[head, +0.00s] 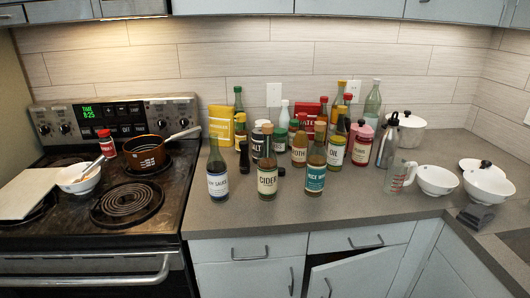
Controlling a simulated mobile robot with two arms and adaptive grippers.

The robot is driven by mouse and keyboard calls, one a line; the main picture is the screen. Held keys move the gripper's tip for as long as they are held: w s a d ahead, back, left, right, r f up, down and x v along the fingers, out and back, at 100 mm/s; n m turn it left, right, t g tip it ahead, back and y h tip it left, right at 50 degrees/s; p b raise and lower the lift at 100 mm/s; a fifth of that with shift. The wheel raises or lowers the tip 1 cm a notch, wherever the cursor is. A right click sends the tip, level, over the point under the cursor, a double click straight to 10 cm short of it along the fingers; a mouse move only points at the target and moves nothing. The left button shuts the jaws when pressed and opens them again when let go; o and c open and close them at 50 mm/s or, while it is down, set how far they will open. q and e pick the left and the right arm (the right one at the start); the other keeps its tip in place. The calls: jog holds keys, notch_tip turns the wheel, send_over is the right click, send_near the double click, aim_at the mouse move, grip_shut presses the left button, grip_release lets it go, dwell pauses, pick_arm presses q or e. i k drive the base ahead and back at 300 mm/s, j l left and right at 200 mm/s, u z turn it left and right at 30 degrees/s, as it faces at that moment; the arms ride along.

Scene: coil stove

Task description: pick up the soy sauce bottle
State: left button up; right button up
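Several bottles stand close together on the grey counter right of the stove. I cannot tell for sure which is the soy sauce bottle. A bottle with a white label (218,184) stands at the front left of the group; its label is only partly legible and seems to end in "SAUCE". Beside it are a bottle labelled cider (267,182) and a teal-labelled bottle (316,178) that seems to read rice wine. A small dark bottle (244,158) stands behind the first two. Bottles farther back are partly hidden. Neither of my grippers shows.
The stove (170,196) on the left holds a copper pot (147,152), a white bowl (80,180) and a red-capped jar (106,144). Right of the bottles are a clear measuring jug (399,174) and white bowls (436,181). The counter's front strip (360,215) is clear.

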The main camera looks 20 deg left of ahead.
aim_at(217, 176)
jog(key=u, duration=1.15)
jog(key=z, duration=1.3)
jog(key=u, duration=1.25)
